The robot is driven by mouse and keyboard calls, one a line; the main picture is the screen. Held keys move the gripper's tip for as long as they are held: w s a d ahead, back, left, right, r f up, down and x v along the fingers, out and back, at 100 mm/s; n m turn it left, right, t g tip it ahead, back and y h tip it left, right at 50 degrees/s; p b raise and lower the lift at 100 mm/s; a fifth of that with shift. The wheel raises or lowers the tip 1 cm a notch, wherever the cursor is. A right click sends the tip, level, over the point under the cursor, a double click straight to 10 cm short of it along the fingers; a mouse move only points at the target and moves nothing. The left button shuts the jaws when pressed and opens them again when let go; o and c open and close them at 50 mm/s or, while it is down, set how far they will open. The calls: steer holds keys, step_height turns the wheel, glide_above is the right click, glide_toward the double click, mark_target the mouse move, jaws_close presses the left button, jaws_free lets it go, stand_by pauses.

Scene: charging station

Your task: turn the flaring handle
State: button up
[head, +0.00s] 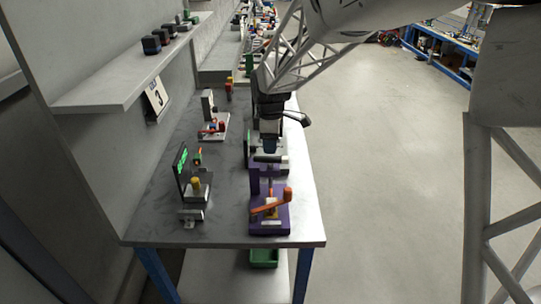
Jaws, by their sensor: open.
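A purple fixture (270,219) stands near the front right of the grey table, with an upright block at its back left. An orange handle (268,207) lies across its front, tilted slightly up to the right, and ends in an orange knob (288,193). This looks like the flaring handle, though no label shows. My gripper (268,154) points down above and just behind the purple fixture, apart from the orange handle. It is open, and nothing shows held in it. The fingertips are small and dark, and what lies directly behind them is hidden.
A small display (182,170) and a yellow-topped device (196,190) stand at the table's left. A white-based red device (212,128) sits farther back. A shelf (128,88) overhangs on the left. Bare table (222,222) lies left of the purple fixture.

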mark_target(270, 157)
steer(key=shift+f, duration=2.55)
jaws_close()
